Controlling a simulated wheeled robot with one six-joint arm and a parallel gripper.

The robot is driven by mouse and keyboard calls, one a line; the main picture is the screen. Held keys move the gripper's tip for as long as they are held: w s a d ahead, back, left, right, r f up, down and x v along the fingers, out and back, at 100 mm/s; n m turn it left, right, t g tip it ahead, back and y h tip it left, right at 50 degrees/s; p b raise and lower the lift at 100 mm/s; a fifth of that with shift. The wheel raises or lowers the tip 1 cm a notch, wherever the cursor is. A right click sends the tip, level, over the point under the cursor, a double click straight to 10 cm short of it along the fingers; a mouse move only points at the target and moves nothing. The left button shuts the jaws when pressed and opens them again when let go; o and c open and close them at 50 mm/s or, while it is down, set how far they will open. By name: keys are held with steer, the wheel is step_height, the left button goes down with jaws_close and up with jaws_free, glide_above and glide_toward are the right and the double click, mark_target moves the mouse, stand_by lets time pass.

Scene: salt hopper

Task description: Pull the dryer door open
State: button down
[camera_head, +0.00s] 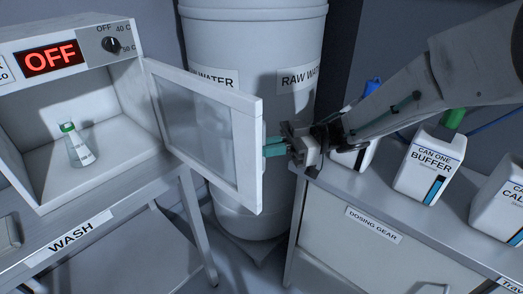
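The dryer (92,130) is a white box at the left, with a lit red OFF display (50,58) and a dark knob (111,45). Its door (247,160), a white frame around a clear pane, stands wide open, swung out to the right from the dryer's right side. My gripper (272,147) comes from the right, and its teal fingers reach the door's free edge. The fingertips are partly hidden at the door's far side. A flask (77,147) with a green cap stands inside the dryer.
A large raw water tank (255,30) stands close behind the door. The WASH bench (115,222) is at the left. At the right, the dosing gear cabinet (360,262) carries white cans, including the buffer can (428,165), under my arm. Floor shows between the benches.

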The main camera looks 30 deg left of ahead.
steer(key=c, duration=1.9)
jaws_free()
steer(key=shift+r, duration=0.1)
steer(key=shift+r, duration=0.25)
step_height(320, 180, up, 3)
steer(key=shift+f, duration=0.1)
steer(key=s+d, duration=0.3)
steer(key=s, duration=0.1)
steer(key=s+d+r, duration=0.1)
steer(key=s+d, duration=0.6)
steer(key=s, duration=0.1)
steer(key=shift+d+r, duration=0.25)
steer(key=shift+d, duration=0.1)
